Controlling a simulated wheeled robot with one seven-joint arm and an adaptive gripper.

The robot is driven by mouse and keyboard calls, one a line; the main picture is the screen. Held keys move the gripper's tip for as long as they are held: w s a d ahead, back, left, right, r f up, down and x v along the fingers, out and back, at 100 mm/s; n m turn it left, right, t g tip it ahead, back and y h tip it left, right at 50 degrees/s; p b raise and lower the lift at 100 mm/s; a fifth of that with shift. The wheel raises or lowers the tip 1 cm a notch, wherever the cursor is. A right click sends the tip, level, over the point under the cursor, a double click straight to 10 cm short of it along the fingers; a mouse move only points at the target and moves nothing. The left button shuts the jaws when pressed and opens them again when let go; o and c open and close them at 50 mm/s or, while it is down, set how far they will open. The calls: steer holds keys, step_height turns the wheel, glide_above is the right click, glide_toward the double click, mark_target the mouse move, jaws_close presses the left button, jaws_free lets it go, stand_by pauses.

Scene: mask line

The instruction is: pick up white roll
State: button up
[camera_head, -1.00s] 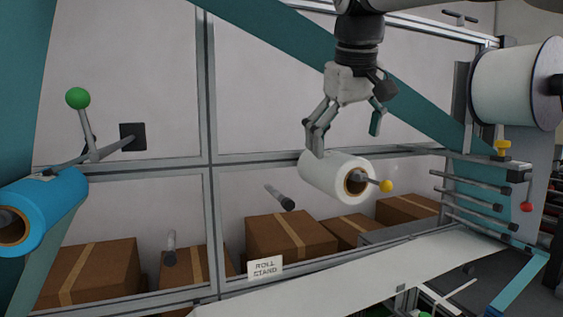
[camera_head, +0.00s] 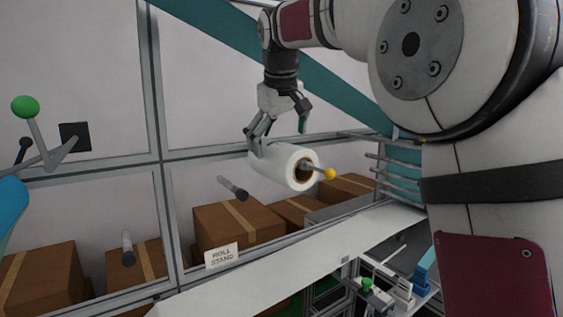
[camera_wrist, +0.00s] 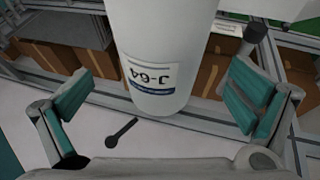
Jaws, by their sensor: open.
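The white roll (camera_head: 283,168) hangs on a spindle with a yellow ball at its end (camera_head: 330,174), in front of the framed wall. In the wrist view the roll (camera_wrist: 165,45) lies between the two teal finger pads and carries a label reading J-64. My gripper (camera_head: 283,122) is open, above the roll in the head view. One finger overlaps the roll's left end there; contact cannot be told. In the wrist view my gripper (camera_wrist: 158,105) has fingers wide apart, with gaps on both sides of the roll.
Brown boxes (camera_head: 232,230) stand behind the frame. A "ROLL STAND" sign (camera_head: 222,256) sits below the roll. An empty peg (camera_head: 232,188) sticks out left of it. A green-knobbed lever (camera_head: 24,107) is at far left. My arm covers the right side.

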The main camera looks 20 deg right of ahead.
steer(key=shift+p+x, duration=0.85)
steer(key=shift+x, duration=1.85)
steer(key=shift+s+f, duration=0.1)
steer(key=shift+s, duration=0.05)
steer(key=shift+c, duration=0.2)
steer(key=c, duration=1.4)
